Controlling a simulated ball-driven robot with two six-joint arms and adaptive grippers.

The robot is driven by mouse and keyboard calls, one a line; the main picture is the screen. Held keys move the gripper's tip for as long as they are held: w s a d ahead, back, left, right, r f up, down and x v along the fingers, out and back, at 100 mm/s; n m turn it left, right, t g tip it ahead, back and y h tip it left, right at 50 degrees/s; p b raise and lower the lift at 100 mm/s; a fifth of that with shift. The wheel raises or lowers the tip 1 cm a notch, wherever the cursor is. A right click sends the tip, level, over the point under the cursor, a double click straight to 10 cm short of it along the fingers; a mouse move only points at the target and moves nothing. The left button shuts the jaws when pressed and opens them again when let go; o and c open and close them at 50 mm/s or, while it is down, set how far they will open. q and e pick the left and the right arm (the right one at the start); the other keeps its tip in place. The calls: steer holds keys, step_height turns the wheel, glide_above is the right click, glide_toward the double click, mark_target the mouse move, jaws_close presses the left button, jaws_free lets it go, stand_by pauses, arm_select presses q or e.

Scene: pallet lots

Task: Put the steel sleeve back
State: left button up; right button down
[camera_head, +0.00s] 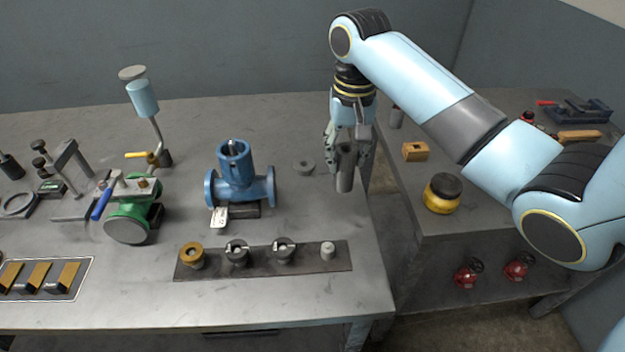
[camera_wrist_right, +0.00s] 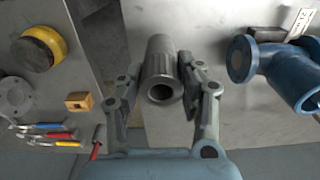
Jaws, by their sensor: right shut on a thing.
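The steel sleeve (camera_head: 345,170) is a grey hollow cylinder held upright in my right gripper (camera_head: 347,150), above the right edge of the bench. In the right wrist view the sleeve (camera_wrist_right: 161,75) sits between both fingers of the right gripper (camera_wrist_right: 162,88), its open bore facing the camera. A blue flanged valve body (camera_head: 236,182) stands on the bench to the left of the gripper, with a white tag at its foot. It also shows at the right of the wrist view (camera_wrist_right: 285,72). My left gripper is not in view.
A dark strip (camera_head: 262,262) with several small parts lies at the bench front. A green valve (camera_head: 130,215) stands left. The right bench holds a yellow-black container (camera_head: 442,193) and wooden block (camera_head: 415,151); a gap separates the benches.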

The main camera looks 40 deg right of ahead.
steer(key=w+a+f, duration=0.1)
steer(key=w+f, duration=0.1)
steer(key=w+a+f, duration=0.1)
steer(key=w+f, duration=0.1)
steer(key=f, duration=0.1)
steer(key=w+a+f, duration=0.2)
steer(key=shift+w+f, duration=0.15)
steer(key=shift+f, duration=0.2)
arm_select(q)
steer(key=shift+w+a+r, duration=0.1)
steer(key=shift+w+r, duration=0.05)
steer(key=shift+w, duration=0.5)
arm_select(e)
steer(key=shift+f, duration=0.3)
steer(key=shift+f, duration=0.15)
steer(key=c, duration=0.8)
jaws_free()
steer(key=shift+c, duration=0.2)
step_height(320, 180, up, 12)
